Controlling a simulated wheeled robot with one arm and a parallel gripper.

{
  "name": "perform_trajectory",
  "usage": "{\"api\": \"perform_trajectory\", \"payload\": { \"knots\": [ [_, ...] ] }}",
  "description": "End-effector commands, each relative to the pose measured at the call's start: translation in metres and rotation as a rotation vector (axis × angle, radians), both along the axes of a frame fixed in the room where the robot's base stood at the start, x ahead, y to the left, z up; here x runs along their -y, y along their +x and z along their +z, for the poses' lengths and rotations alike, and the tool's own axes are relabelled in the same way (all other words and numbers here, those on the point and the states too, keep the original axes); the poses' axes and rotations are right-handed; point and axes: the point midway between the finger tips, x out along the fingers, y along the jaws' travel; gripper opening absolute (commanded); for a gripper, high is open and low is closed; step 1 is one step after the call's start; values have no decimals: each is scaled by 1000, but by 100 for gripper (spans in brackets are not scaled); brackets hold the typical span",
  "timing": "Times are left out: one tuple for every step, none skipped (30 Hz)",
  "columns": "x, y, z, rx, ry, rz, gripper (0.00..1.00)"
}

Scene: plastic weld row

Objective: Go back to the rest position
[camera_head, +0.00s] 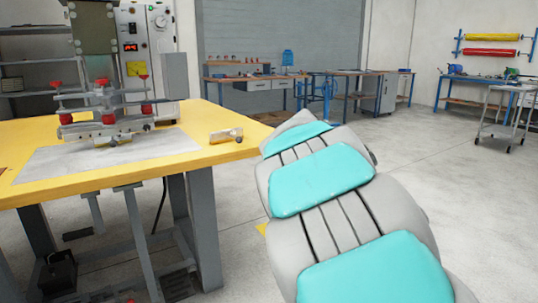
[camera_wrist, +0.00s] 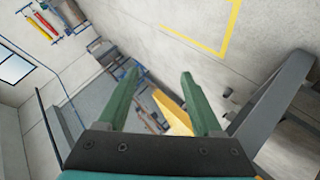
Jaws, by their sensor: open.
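My gripper (camera_wrist: 158,88) shows in the wrist view as two green fingers standing well apart on a dark mount. Nothing is held between them. Beyond the fingers the wrist view shows floor, wall and a yellow table part (camera_wrist: 172,115), tilted in the picture. In the head view my grey and turquoise arm reaches from the bottom right up toward the right edge of the yellow table (camera_head: 60,192). The gripper itself is hidden behind the arm there.
A press machine with red knobs (camera_head: 105,118) stands on a grey plate on the table. Workbenches (camera_head: 260,82) line the back wall. A trolley (camera_head: 505,112) stands at right. The floor between is clear.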

Motion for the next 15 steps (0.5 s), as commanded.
{"api": "perform_trajectory", "payload": {
  "knots": [
    [21,-29,-6,-43,41,-59,67],
    [32,-46,-13,-73,66,-94,67],
    [45,-68,-24,-115,100,-137,67],
    [52,-85,-31,-143,126,-167,67],
    [60,-104,-39,-176,151,-198,67],
    [67,-128,-51,-220,188,-235,67],
    [71,-146,-58,-249,216,-260,67],
    [74,-166,-67,-283,241,-286,67],
    [77,-191,-79,-332,277,-317,67],
    [77,-210,-87,-363,304,-336,67],
    [77,-229,-95,-398,328,-357,67],
    [75,-255,-107,-449,362,-382,67],
    [73,-274,-114,-483,387,-397,67],
    [70,-293,-122,-519,410,-412,67],
    [65,-319,-132,-570,440,-431,67]
  ]
}}
